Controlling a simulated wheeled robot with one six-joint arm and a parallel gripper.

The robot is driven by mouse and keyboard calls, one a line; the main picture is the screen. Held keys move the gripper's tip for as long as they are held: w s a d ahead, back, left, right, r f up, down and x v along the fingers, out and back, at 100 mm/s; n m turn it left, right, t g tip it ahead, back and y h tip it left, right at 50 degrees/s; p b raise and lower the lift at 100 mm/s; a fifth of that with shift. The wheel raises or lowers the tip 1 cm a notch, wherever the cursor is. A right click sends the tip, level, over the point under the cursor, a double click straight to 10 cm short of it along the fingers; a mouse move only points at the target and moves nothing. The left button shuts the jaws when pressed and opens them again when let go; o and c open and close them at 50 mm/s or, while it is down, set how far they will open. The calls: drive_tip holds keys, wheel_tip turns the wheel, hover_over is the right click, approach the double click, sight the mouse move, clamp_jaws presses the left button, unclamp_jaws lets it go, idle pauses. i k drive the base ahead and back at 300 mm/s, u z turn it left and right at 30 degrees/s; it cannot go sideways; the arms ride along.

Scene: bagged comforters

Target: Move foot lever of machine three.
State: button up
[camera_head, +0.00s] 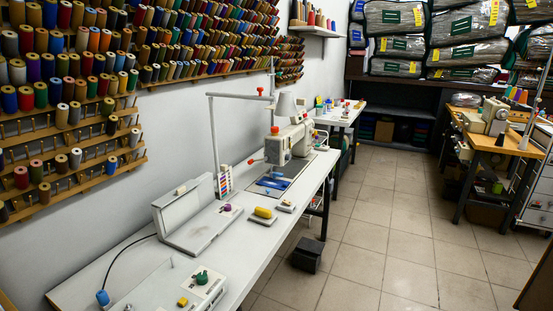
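A white sewing machine (292,140) stands on the long white table (262,238) in the middle. A second, cream-coloured machine (493,117) stands on a wooden-topped table (512,143) at the right. A long white machine-like body (190,220) with a raised panel lies on the near part of the white table. I cannot tell which one is machine three. No foot lever can be made out at this size. My gripper is not in view.
A black box (307,255) sits on the tiled floor beside the long table. Thread racks (65,130) cover the left wall. Bagged comforters (398,45) fill the back shelf. A smaller white table (340,115) stands behind. The floor (390,235) between the tables is clear.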

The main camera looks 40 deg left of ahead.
sight(251, 161)
drive_tip(key=i, duration=1.15)
drive_tip(key=u, duration=0.55)
drive_tip(key=i, duration=2.05)
drive_tip(key=u, duration=2)
